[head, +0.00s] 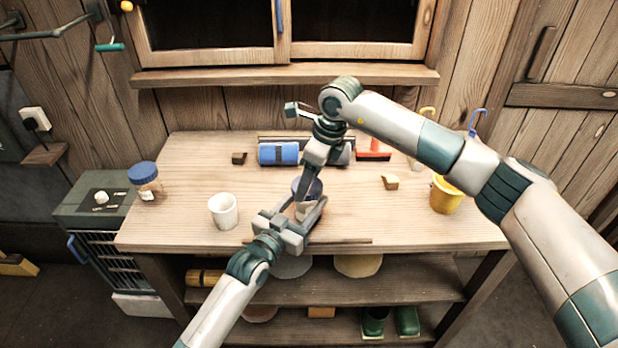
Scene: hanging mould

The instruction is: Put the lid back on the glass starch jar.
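The glass starch jar (302,211) stands near the table's middle front, with pale contents, mostly hidden by my grippers. My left gripper (306,212) reaches in from the front left, its fingers on either side of the jar. A dark blue round lid (315,187) is at the jar's top. My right gripper (303,193) comes down from above, its fingers at the lid. The near finger covers part of the lid. Whether the lid touches the jar's rim is too small to tell.
Another jar with a blue lid (146,184) stands at the table's left end. The front right tabletop is clear.

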